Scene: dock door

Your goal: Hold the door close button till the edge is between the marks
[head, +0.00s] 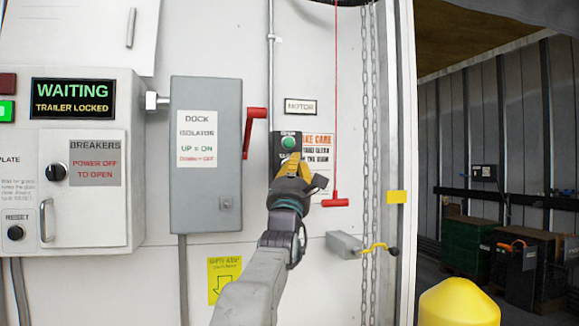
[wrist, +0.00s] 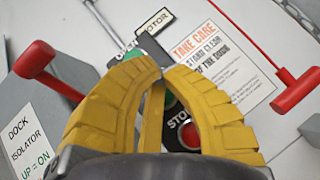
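The black button box (head: 277,152) is on the white wall, with a green button (head: 289,143) at its top. In the wrist view, a red button (wrist: 190,135) marked STOP and a bit of green (wrist: 169,101) show behind my fingers. My gripper (head: 295,160) is at the lower part of the box, its yellow fingers (wrist: 153,68) closed together at the tips with nothing seen between them. The fingers hide the close button; I cannot tell whether they touch it. The door's edge cannot be made out.
Left of the box are a red lever (head: 252,132) and the grey isolator box (head: 206,190). A red pull handle (head: 335,202) on a cord and chains (head: 368,120) hang to the right. A yellow bollard (head: 458,304) stands before the open doorway.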

